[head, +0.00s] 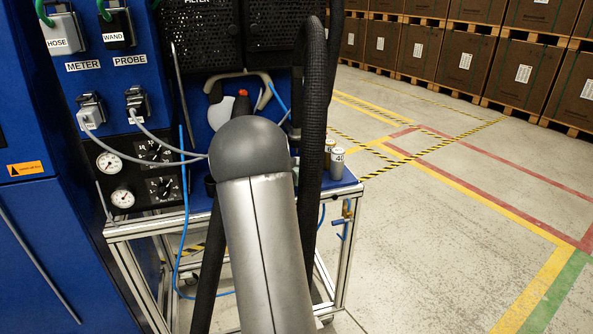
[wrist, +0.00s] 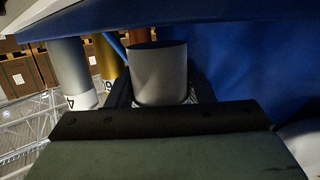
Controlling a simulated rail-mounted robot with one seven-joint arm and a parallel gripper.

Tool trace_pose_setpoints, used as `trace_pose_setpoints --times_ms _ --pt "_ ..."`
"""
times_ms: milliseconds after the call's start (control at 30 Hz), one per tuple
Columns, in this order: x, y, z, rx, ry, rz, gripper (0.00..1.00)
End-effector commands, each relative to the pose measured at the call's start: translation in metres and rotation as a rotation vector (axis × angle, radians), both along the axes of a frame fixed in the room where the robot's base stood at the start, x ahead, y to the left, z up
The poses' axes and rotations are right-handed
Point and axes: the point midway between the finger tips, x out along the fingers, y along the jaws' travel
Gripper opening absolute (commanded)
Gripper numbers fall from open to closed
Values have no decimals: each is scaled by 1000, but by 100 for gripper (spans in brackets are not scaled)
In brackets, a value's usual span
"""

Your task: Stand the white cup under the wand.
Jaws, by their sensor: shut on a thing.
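In the wrist view, a pale grey-white cup (wrist: 160,78) with a dark round top stands between the two dark fingers of my gripper (wrist: 161,92). My gripper is shut on it. In the head view my grey arm hides my gripper and the cup. A small orange-red tip (head: 243,93) and a white rounded shape (head: 216,113) show behind the arm; I cannot tell what they belong to.
Thick black hoses (head: 313,120) hang close by. A blue panel (head: 120,100) with gauges and cables stands at left. Open floor lies right.

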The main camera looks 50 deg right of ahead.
Motion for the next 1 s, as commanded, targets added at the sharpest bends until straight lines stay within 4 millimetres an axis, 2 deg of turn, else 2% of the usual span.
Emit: trace_pose_setpoints --times_ms 67,467,500,533,567,900,1000 --pt "0 0 -12 2 2 0 23" --pt "0 1 -18 0 0 1 23" --pt "0 1 -15 0 0 1 58" --pt "0 1 -15 0 0 1 67" --pt "0 1 -15 0 0 1 69" --pt "0 0 -10 -1 0 0 69" --pt "-3 12 -8 -1 -1 2 69"
